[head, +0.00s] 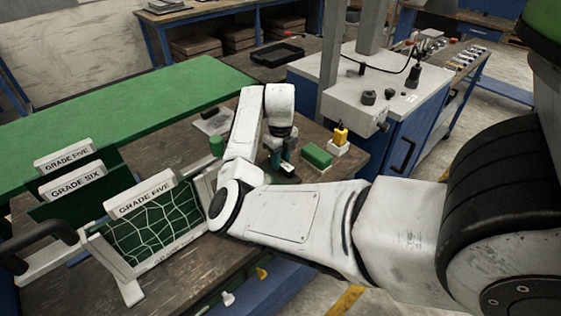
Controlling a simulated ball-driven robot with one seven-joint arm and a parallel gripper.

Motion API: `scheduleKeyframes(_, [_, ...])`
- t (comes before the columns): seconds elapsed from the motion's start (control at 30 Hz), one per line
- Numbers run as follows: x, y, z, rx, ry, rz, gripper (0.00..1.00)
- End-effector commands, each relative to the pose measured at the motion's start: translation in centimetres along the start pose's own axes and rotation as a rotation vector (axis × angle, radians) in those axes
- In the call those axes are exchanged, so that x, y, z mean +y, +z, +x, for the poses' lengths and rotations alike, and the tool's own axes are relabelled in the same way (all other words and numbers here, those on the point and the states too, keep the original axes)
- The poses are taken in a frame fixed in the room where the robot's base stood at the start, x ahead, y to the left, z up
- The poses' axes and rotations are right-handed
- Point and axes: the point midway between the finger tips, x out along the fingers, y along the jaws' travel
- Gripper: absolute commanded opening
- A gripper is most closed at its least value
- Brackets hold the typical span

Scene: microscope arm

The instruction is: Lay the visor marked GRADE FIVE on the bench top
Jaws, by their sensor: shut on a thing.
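Three dark green visors with white label strips stand upright in a white rack (123,280) at the left. The front one (150,231) is marked GRADE FIVE and has pale, crack-like lines across its face. The middle one is marked GRADE SIX (78,184). The rear one is also marked GRADE FIVE (66,156). My gripper (284,166) points down over the bench top (345,162), right of the rack and apart from it. It is shut on a small dark green thing, mostly hidden by the fingers; I cannot tell what it is.
A green block (316,156) and a yellow piece on a white base (339,140) stand right of my gripper. A blue cabinet (395,125) stands behind. My arm crosses the front right.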

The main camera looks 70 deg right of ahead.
Motion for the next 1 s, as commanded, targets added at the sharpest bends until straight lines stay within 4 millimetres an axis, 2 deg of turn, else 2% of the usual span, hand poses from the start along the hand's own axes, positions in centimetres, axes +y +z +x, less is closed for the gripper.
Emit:
scheduleKeyframes(0.23, [0.0,0.0,0.2,0.0,0.0,0.0,0.0])
scheduleKeyframes(0.27, [0.0,0.0,0.3,0.0,0.0,0.0,0.32])
scheduleKeyframes(0.5, [0.0,0.0,0.2,0.0,0.0,0.0,0.55])
scheduleKeyframes(0.8, [0.0,0.0,0.0,-0.001,0.0,0.0,0.57])
scheduleKeyframes(1.0, [0.0,0.1,-1.2,-0.001,-0.001,0.0,0.57])
